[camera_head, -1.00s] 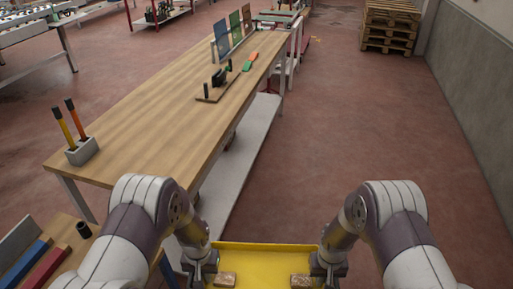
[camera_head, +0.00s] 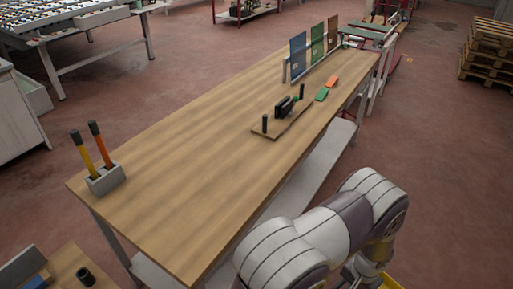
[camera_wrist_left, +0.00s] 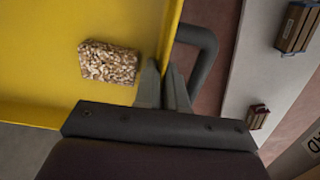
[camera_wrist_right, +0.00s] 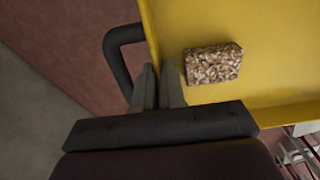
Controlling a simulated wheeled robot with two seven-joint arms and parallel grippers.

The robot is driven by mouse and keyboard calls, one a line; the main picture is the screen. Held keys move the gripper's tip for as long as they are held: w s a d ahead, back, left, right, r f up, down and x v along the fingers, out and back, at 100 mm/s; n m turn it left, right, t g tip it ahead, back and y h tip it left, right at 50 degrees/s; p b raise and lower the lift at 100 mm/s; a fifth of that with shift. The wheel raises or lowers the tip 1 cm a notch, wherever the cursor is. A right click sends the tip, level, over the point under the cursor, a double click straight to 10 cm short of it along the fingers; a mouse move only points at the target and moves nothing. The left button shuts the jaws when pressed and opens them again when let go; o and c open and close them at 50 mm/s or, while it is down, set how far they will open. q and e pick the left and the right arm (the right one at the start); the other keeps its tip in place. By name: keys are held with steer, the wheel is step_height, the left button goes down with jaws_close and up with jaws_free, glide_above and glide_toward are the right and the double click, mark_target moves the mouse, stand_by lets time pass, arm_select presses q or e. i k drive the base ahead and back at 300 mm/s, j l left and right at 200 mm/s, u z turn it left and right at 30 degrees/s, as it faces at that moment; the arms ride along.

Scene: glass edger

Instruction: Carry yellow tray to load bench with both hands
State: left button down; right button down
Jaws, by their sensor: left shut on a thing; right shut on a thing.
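The yellow tray shows in the left wrist view (camera_wrist_left: 40,60) and in the right wrist view (camera_wrist_right: 280,80). In the head view only a small yellow corner (camera_head: 391,283) shows at the bottom edge, behind my left arm. My left gripper (camera_wrist_left: 165,88) is shut on the tray's side wall beside a dark handle (camera_wrist_left: 205,50). My right gripper (camera_wrist_right: 158,88) is shut on the opposite wall beside the other handle (camera_wrist_right: 118,55). A speckled block lies in the tray near each gripper, in the left wrist view (camera_wrist_left: 108,62) and right wrist view (camera_wrist_right: 212,64). The right gripper is outside the head view.
A long wooden bench (camera_head: 200,140) stands ahead and left. It carries a holder with two handled tools (camera_head: 100,178), a dark fixture board (camera_head: 283,120) and coloured panels (camera_head: 314,50). The bench's near middle is bare. Pallets (camera_head: 488,50) stand far right.

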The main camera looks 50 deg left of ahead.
mark_target(245, 171)
steer(key=i+l+u, duration=0.2)
steer(key=i, duration=1.8)
steer(key=u, duration=0.45)
steer(key=i+u, duration=0.1)
steer(key=u, duration=1.2)
steer(key=l+u, duration=0.1)
steer(key=u, duration=0.3)
steer(key=i+l, duration=0.05)
